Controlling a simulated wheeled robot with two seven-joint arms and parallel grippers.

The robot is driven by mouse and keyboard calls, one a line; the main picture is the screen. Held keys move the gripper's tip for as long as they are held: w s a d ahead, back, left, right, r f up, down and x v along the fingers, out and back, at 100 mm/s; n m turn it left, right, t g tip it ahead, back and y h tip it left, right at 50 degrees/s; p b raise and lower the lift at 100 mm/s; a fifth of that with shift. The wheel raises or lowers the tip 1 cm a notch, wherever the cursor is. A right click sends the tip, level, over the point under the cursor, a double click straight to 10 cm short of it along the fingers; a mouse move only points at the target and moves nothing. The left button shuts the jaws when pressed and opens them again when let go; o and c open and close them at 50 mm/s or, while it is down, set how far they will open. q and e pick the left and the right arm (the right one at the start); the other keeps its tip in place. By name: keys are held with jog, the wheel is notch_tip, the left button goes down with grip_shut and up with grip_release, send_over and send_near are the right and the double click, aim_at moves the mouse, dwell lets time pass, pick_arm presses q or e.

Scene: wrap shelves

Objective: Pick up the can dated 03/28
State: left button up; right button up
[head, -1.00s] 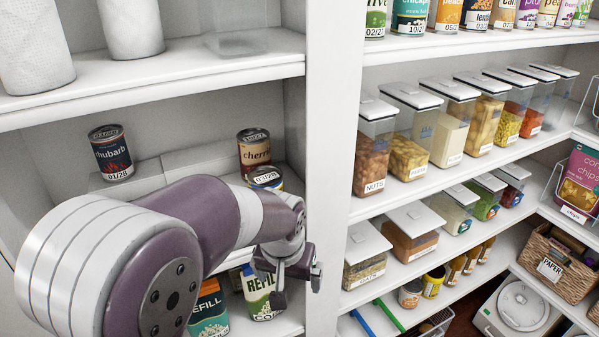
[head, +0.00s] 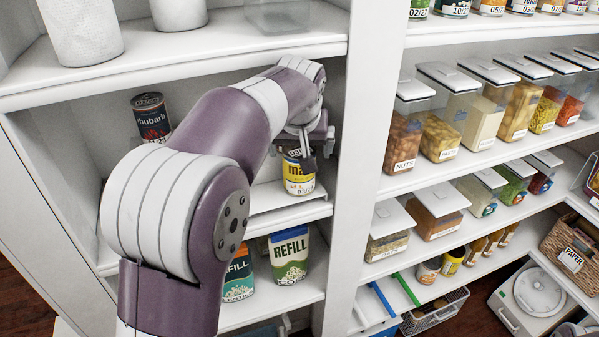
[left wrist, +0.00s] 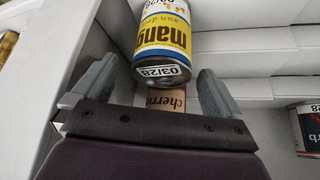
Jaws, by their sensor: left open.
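The mango can (head: 299,178) is yellow and white with a dark blue band, on the left unit's middle shelf near the divider. In the left wrist view the mango can (left wrist: 162,40) shows a white 03/28 label at its lower rim. My left gripper (head: 304,143) is open at the can's upper part, partly hiding it. In the left wrist view its fingers (left wrist: 158,92) spread either side of the can's near end, with gaps; contact is not visible. My right gripper is not in view.
A cherry can (left wrist: 168,100) shows partly beyond the mango can in the left wrist view. A rhubarb can (head: 151,118) stands farther left on the shelf. The white divider (head: 368,130) is close to my gripper's right. Refill packs (head: 289,255) stand below.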

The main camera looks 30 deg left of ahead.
aim_at(299, 150)
pick_arm(q)
jog(key=shift+p+x, duration=0.4)
jog(key=shift+x, duration=0.8)
jog(key=shift+w+a+f, duration=0.15)
jog(key=shift+a+f, duration=0.05)
jog(key=shift+f, duration=0.15)
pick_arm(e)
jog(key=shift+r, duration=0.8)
pick_arm(q)
jog(key=c, duration=1.3)
jog(key=shift+o, duration=0.2)
jog(key=shift+r, duration=0.1)
